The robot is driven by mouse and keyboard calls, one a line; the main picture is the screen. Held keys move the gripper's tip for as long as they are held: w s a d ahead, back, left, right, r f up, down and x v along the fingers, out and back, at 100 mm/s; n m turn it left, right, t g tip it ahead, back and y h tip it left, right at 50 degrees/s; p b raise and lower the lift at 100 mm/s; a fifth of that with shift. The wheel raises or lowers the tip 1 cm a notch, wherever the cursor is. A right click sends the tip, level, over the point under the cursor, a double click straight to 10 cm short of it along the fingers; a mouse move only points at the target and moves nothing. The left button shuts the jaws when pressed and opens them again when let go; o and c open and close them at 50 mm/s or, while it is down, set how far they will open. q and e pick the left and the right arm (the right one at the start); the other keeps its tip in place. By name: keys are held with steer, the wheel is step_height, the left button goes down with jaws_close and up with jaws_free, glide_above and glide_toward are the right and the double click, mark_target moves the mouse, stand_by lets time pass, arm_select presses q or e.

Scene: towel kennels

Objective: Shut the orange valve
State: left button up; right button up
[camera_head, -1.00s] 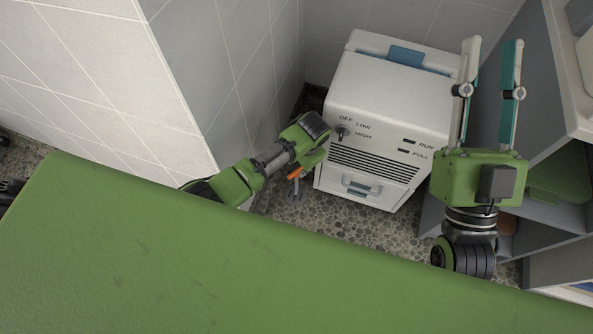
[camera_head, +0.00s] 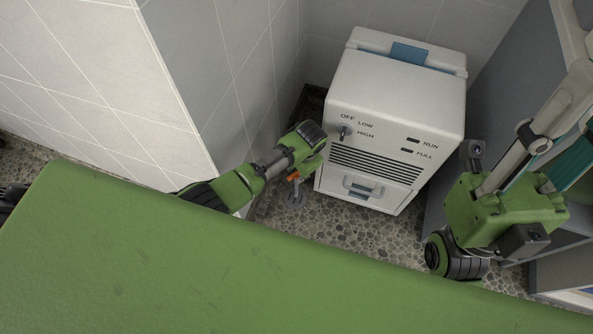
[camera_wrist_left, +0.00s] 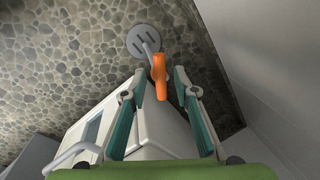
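The orange valve handle (camera_wrist_left: 160,77) shows in the left wrist view, between the fingertips of my left gripper (camera_wrist_left: 161,82). The fingers stand apart on either side of it, and I see no clear contact. In the head view a small piece of the orange valve (camera_head: 293,178) shows just below my left wrist; my left fingers are hidden there. My right gripper (camera_head: 577,112) is at the right, its fingers apart and pointing up and right, partly cut off by the frame. Nothing shows between them.
A round grey drain plate (camera_wrist_left: 143,40) lies on the pebble floor below the valve. A white machine (camera_head: 390,110) with a knob and vents stands close to the right of my left wrist. A tiled wall (camera_head: 225,80) is close on the left. Grey shelving (camera_head: 500,60) stands at the right.

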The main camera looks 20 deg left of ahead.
arm_select(q)
jaws_close()
